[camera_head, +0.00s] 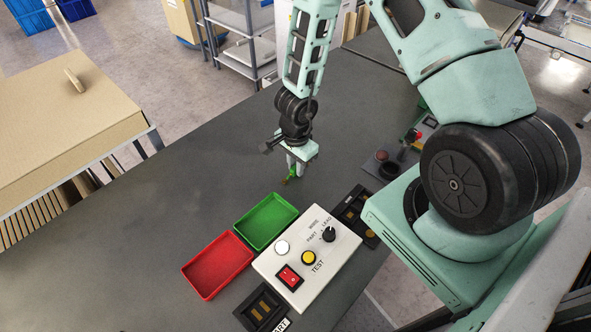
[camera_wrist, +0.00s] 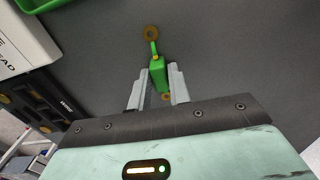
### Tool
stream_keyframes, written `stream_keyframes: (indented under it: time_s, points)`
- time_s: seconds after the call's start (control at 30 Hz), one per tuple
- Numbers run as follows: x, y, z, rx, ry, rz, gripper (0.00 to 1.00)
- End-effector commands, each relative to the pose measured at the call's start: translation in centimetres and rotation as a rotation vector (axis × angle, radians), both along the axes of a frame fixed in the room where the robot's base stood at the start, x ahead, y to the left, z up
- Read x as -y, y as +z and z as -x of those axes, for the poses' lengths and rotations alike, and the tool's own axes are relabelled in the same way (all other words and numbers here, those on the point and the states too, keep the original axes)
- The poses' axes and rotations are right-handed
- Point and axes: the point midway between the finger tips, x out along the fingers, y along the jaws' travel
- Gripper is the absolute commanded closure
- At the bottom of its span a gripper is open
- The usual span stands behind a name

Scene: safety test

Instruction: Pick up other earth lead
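A green earth lead (camera_wrist: 157,74) with a brass ring (camera_wrist: 151,32) beyond its far end shows in the wrist view. Another brass-coloured piece (camera_wrist: 167,97) shows near its near end. My gripper (camera_wrist: 158,70) has one finger on each side of the green body. The fingertips look very close to its sides, and I cannot tell whether they press on it. In the head view my gripper (camera_head: 292,162) points down over the grey bench, with the green lead (camera_head: 292,173) at its fingertips. I cannot tell whether the lead rests on the bench.
A white test box (camera_head: 308,250) with knob and buttons stands in front, beside a green tray (camera_head: 266,221) and a red tray (camera_head: 217,265). Black fixtures (camera_head: 263,306) (camera_head: 355,215) flank the box. The grey bench (camera_head: 150,215) is clear to the left.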

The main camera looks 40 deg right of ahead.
Motion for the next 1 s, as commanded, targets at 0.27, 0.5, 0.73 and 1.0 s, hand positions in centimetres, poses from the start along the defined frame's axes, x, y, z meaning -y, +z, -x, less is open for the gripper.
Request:
stream_keyframes:
  time_s: [0.27, 0.5, 0.73, 1.0]
  points:
    - [0.0, 0.2, 0.0, 0.000, 0.000, 0.000, 1.00]
    - [0.0, 1.7, 0.0, 0.000, -0.001, 0.000, 1.00]
    - [0.0, 3.2, 0.0, 0.000, 0.001, 0.000, 1.00]
    - [0.0, 5.0, 0.0, 0.000, 0.000, 0.000, 1.00]
